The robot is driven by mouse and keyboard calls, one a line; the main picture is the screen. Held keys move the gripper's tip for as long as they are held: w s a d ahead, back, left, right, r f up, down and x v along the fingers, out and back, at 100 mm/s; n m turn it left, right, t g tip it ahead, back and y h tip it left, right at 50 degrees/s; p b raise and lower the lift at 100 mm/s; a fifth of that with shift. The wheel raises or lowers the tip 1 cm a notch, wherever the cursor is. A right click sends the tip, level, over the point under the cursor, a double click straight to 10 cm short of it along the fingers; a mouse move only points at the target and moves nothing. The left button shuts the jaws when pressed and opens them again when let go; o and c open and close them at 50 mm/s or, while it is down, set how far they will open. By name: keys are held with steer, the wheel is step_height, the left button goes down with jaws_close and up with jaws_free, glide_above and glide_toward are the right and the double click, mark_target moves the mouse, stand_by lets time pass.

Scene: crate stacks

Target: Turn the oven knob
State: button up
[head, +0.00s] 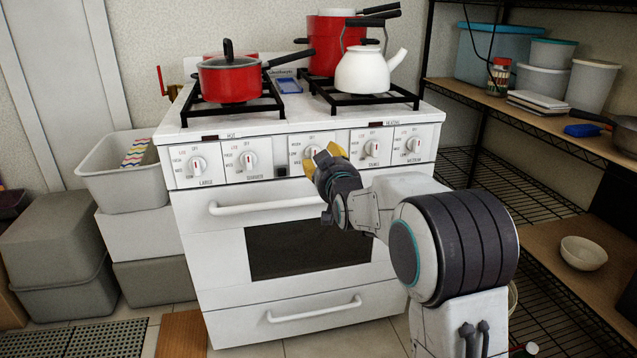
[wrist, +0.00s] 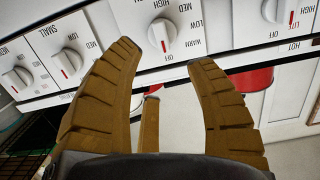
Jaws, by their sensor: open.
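The white stove (head: 222,222) faces me, with a row of white knobs along its front panel. The middle knob (head: 309,152) is partly hidden by my gripper (head: 322,160) in the head view. In the wrist view, which is turned over, this knob (wrist: 163,33) sits just beyond the gap between the yellow fingers of my gripper (wrist: 163,54). Its red mark points toward OFF. The fingers are apart and empty, and I see no finger closed around the knob. Whether a fingertip touches the panel I cannot tell.
Knobs (head: 198,164) and (head: 371,148) flank the middle one. The oven door handle (head: 265,205) runs below. A red pot (head: 230,82) and a white kettle (head: 368,72) stand on the stove. A wire shelf (head: 505,195) is at right, grey bins (head: 60,240) at left.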

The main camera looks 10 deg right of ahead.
steer(key=shift+t, duration=0.6)
steer(key=shift+w+f+b, duration=0.35)
steer(key=shift+w+b, duration=0.6)
steer(key=shift+w, duration=0.45)
steer(key=shift+w+f+b, duration=0.3)
steer(key=shift+w+b, duration=0.7)
steer(key=shift+w, duration=0.45)
steer(key=shift+w+f+b, duration=0.35)
steer(key=shift+w+b, duration=0.6)
steer(key=shift+w, duration=0.45)
steer(key=shift+o, duration=0.2)
jaws_close()
